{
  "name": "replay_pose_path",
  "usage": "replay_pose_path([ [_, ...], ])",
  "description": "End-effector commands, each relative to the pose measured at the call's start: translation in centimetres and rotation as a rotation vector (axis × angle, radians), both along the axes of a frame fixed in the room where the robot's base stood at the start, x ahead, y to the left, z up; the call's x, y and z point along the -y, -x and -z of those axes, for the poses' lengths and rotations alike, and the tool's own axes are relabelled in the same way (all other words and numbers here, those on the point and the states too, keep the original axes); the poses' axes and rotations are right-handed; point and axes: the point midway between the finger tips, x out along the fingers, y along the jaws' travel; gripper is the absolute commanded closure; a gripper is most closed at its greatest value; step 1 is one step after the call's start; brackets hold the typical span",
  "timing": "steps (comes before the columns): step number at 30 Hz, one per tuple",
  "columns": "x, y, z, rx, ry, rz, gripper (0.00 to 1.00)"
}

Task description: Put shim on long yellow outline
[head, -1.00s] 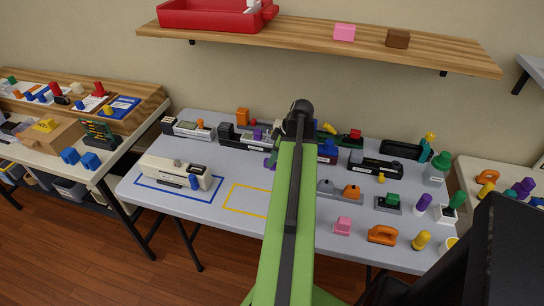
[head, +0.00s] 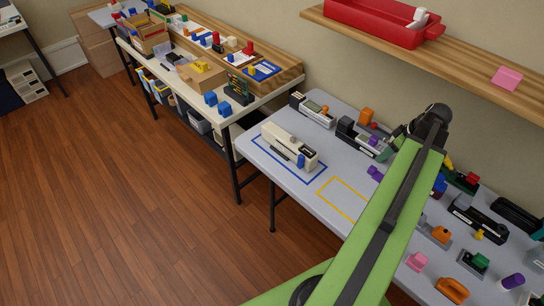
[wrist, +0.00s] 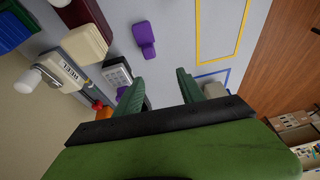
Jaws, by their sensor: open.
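The long yellow outline (head: 345,199) is taped on the grey table, right of a blue outline, and its visible part is bare. It also shows at the top right of the wrist view (wrist: 198,35). I cannot tell for sure which thing is the shim. A small purple piece (wrist: 144,36) lies on the table beyond my gripper (wrist: 160,84), near the outline; it also shows beside my arm in the head view (head: 374,173). My gripper is open, with nothing seen between its fingers. In the head view my arm covers part of the table.
A beige handheld (head: 289,147) sits in the blue outline (head: 262,160). Several dark handhelds and coloured pieces crowd the table's back and right. A shelf with a red tray (head: 375,18) hangs above. Another loaded table stands left. The wooden floor (head: 150,190) in front is clear.

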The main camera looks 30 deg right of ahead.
Motion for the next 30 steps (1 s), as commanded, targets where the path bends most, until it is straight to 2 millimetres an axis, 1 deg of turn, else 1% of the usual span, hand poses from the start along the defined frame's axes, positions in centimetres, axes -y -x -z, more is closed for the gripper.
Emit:
replay_pose_path([
  [1, -2.9, -2.9, 0.1, -0.027, -0.016, -0.008, 0.54],
  [2, -4.7, -4.6, 0.3, -0.050, -0.025, -0.001, 0.54],
  [3, -7.5, -7.0, 0.4, -0.082, -0.037, 0.009, 0.54],
  [5, -11.9, -10.2, 0.7, -0.133, -0.047, 0.029, 0.54],
  [6, -14.9, -12.0, 0.8, -0.165, -0.049, 0.045, 0.54],
  [8, -19.5, -14.3, 1.0, -0.210, -0.046, 0.070, 0.54],
  [9, -22.2, -15.5, 1.1, -0.235, -0.041, 0.086, 0.54],
  [11, -25.9, -16.8, 1.2, -0.265, -0.031, 0.111, 0.54],
  [12, -28.4, -17.5, 1.2, -0.283, -0.022, 0.126, 0.54],
  [14, -32.2, -18.4, 1.3, -0.306, -0.006, 0.147, 0.54],
  [15, -35.0, -18.8, 1.4, -0.321, 0.007, 0.164, 0.54],
  [17, -39.1, -19.2, 1.4, -0.338, 0.030, 0.190, 0.54],
  [18, -41.6, -19.3, 1.5, -0.346, 0.045, 0.207, 0.54],
  [21, -46.1, -19.2, 1.5, -0.354, 0.072, 0.245, 0.54],
  [24, -48.6, -19.0, 1.5, -0.356, 0.087, 0.268, 0.54],
  [27, -49.3, -19.0, 1.5, -0.356, 0.092, 0.279, 0.54],
  [28, -49.3, -19.0, 1.5, -0.356, 0.091, 0.280, 0.50],
  [30, -49.3, -19.0, 1.5, -0.356, 0.091, 0.281, 0.49],
])
